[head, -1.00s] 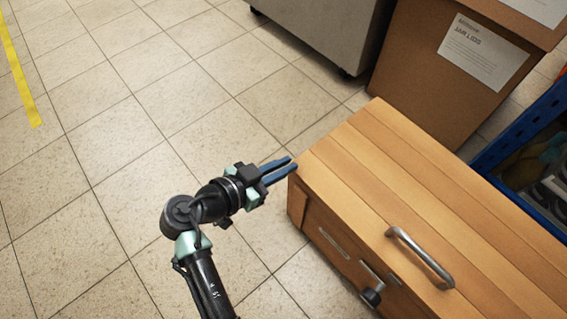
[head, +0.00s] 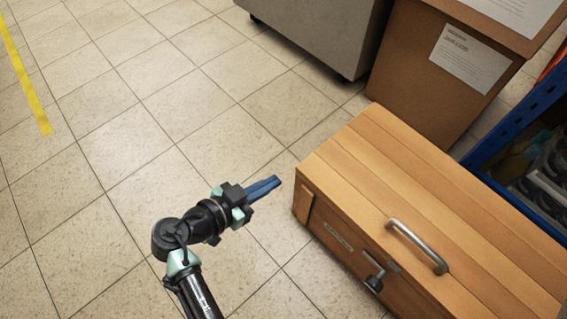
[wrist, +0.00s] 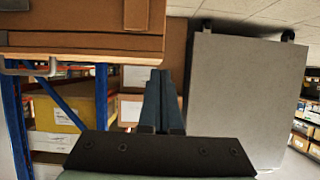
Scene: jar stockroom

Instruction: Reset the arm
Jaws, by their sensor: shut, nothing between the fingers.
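My gripper (head: 276,184) is at the centre of the head view, over the tiled floor, just left of the wooden chest's near-left corner. Its two blue fingers lie together with nothing between them, and they also show shut in the wrist view (wrist: 160,95). My gripper is apart from the wooden chest (head: 400,180), whose plank lid is down. The chest has a metal handle (head: 418,247) on its lid and a latch on its front. In the wrist view, which appears upside down, the chest is at the upper left (wrist: 75,27).
A cardboard box with a paper label (head: 430,95) stands behind the chest. A grey cabinet on casters (head: 325,30) is at the back. A blue shelf rack (head: 512,125) stands at the right. The floor at the left is clear, with a yellow tape line (head: 32,95).

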